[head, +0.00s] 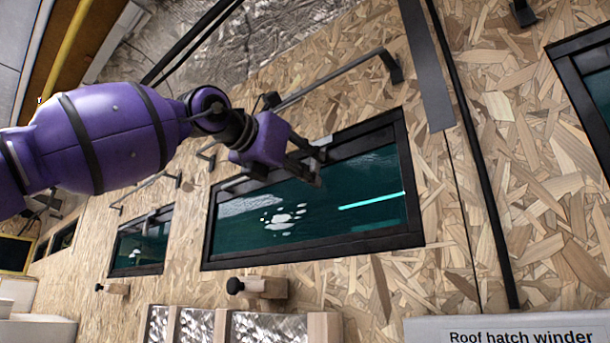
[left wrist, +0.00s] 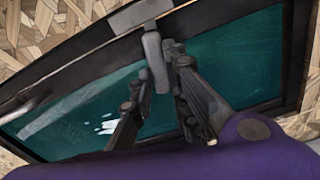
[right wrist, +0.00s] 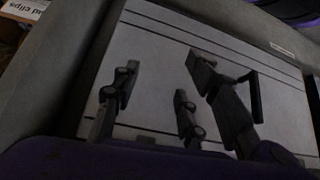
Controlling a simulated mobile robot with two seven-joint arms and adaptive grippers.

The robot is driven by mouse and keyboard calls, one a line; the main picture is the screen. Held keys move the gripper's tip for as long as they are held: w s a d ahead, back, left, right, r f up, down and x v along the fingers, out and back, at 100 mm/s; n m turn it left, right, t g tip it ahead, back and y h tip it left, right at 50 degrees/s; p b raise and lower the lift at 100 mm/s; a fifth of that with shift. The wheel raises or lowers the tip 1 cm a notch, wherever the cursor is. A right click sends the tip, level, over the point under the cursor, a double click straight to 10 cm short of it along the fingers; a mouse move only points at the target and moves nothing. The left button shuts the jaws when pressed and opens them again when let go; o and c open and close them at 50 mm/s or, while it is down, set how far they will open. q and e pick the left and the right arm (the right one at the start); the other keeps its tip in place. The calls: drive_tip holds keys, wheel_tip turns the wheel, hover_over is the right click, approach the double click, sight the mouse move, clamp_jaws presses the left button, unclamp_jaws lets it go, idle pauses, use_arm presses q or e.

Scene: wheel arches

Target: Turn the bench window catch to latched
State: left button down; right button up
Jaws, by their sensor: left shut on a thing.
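The bench window (head: 310,222) is a wide dark-framed pane of teal glass in the chipboard wall, and it also fills much of the left wrist view (left wrist: 235,60). Its catch is a grey lever (left wrist: 154,62) hanging from a light plate at the frame's edge in the left wrist view. My left gripper (head: 312,168) is at the upper part of this window, its fingers (left wrist: 158,72) closed about the lever. In the head view the fingers mostly hide the catch. My right gripper (right wrist: 152,82) is out of the head view, its fingers apart with nothing between them.
A smaller window (head: 142,246) is further left, and another (head: 597,95) is at the right edge. A grey rail (head: 330,78) runs above the bench window. A wooden block with a black knob (head: 262,288) sits below it. A "Roof hatch winder" sign (head: 515,332) is at lower right.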

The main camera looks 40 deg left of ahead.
use_arm(q)
drive_tip(key=shift+d+n+b, duration=0.35)
drive_tip(key=shift+n+b, duration=0.1)
drive_tip(key=shift+n, duration=0.65)
drive_tip(key=shift+s+r, duration=0.1)
drive_tip(key=c, duration=1.7)
unclamp_jaws()
drive_tip(key=s, duration=0.8)
drive_tip(key=s+a, duration=0.1)
drive_tip(key=s, duration=0.3)
drive_tip(key=shift+w+d, duration=0.1)
